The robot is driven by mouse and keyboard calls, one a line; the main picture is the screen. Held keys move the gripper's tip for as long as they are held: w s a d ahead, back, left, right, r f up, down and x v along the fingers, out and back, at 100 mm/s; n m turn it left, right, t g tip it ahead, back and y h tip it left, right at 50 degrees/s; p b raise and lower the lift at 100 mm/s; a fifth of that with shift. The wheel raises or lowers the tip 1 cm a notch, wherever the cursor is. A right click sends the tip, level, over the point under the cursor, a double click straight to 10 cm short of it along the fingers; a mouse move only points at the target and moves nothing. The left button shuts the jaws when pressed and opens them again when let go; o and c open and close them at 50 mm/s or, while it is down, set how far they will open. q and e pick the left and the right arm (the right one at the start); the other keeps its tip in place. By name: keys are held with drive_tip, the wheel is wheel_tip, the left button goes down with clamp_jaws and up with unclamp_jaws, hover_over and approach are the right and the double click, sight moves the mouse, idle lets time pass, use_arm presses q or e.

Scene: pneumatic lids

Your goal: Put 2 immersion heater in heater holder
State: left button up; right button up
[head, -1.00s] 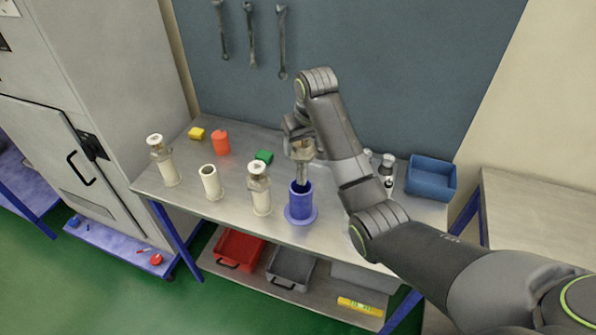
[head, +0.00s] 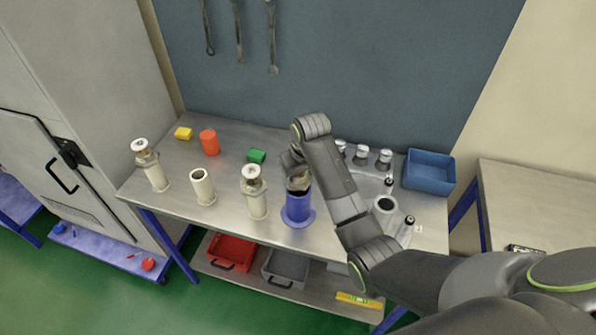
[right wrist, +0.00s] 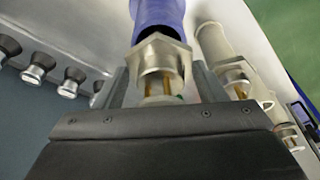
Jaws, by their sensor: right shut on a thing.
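My right gripper (head: 297,178) is shut on an immersion heater by its metal hex head (right wrist: 162,62), which has brass pins in the right wrist view. The heater is over the mouth of the blue flanged holder (head: 297,210), its lower part apparently inside. The blue holder also shows in the right wrist view (right wrist: 158,14), just beyond the hex head. Two more heaters with metal heads stand in cream tubes, one at the left (head: 150,165) and one just left of the blue holder (head: 254,190). An empty cream tube (head: 202,187) stands between them. My left gripper is out of view.
Yellow (head: 183,133), orange (head: 209,142) and green (head: 256,156) pieces lie at the back of the metal table. A blue bin (head: 430,172) and several metal knobs (head: 361,154) stand at the right, partly behind my right arm. Trays sit on the shelf below.

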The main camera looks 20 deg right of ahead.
drive_tip(key=shift+s, duration=0.25)
drive_tip(key=shift+w+f, duration=0.25)
drive_tip(key=shift+f, duration=0.3)
drive_tip(key=o, duration=1)
drive_tip(key=shift+s, duration=0.2)
drive_tip(key=shift+w+r, duration=0.1)
drive_tip(key=shift+r, duration=0.05)
